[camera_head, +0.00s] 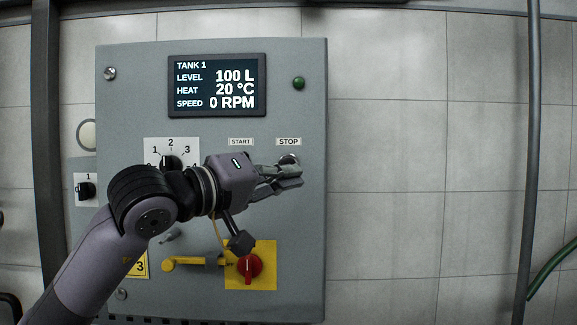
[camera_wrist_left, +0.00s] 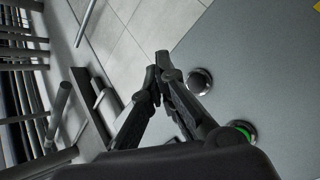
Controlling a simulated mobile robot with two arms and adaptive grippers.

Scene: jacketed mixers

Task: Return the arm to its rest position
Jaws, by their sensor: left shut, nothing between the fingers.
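My left arm comes in from the lower left in the head view, and its gripper (camera_head: 290,178) is in front of the grey control panel (camera_head: 215,145), just below the STOP label (camera_head: 289,141). The gripper is shut and empty. The arm partly hides the STOP button and hides the START button in the head view. In the left wrist view the closed fingertips (camera_wrist_left: 161,70) are beside a dark round button with a metal rim (camera_wrist_left: 199,82). A green-lit button (camera_wrist_left: 241,130) is partly behind the gripper. I cannot tell whether the fingers touch the panel. My right gripper is not in view.
The panel display (camera_head: 217,86) reads TANK 1, 100 L, 20 °C, 0 RPM. A numbered rotary knob (camera_head: 171,162), a red switch on a yellow plate (camera_head: 249,267) and a yellow handle (camera_head: 185,261) are close to the arm. A vertical pipe (camera_head: 532,150) stands at right.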

